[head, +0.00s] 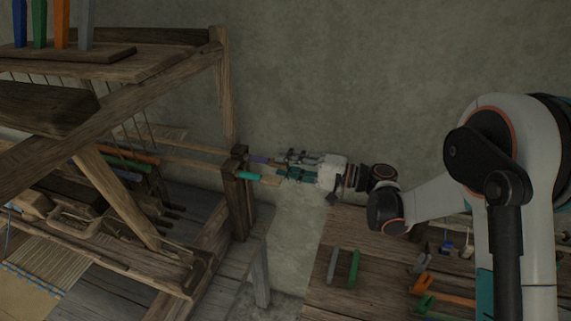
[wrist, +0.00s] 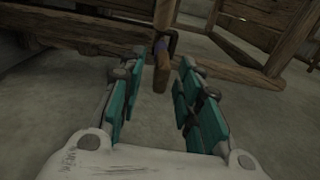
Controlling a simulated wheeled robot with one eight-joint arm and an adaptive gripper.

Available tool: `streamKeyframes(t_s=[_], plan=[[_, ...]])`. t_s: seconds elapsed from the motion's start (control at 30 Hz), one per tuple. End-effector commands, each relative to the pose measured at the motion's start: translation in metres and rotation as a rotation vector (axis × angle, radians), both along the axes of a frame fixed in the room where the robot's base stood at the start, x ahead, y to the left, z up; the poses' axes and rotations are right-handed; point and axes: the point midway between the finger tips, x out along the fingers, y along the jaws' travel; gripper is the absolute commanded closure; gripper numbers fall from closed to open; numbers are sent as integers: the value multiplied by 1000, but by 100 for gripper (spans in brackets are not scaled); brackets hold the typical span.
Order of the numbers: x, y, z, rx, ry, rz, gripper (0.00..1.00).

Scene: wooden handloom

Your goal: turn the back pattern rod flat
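Two rod ends stick out to the right of the loom's dark wooden post (head: 238,195) in the head view. The farther one has a purple band (head: 258,160); the nearer one has a teal band (head: 249,176). My gripper (head: 281,164) reaches in from the right, close to these ends. In the wrist view my gripper (wrist: 157,80) is open, with teal pads on both sides. A wooden rod end (wrist: 161,74) with a purple band (wrist: 160,45) stands ahead, between the fingertips, apparently untouched. I cannot tell its exact tilt. No teal-banded end is distinguishable in the wrist view.
The wooden loom frame (head: 226,90) fills the left of the head view. A wooden bench (head: 318,285) below my arm holds a grey piece (head: 332,266), a green piece (head: 353,269) and orange pieces (head: 424,284). Bare floor lies between loom and bench.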

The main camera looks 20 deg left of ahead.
Motion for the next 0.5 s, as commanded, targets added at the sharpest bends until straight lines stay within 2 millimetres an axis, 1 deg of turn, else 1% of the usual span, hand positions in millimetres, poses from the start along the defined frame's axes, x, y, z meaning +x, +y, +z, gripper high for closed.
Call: streamKeyframes(t_s=[0.3,0.5], plan=[[8,-61,0,0,0,-5,68],[12,-94,0,0,0,-4,68]])
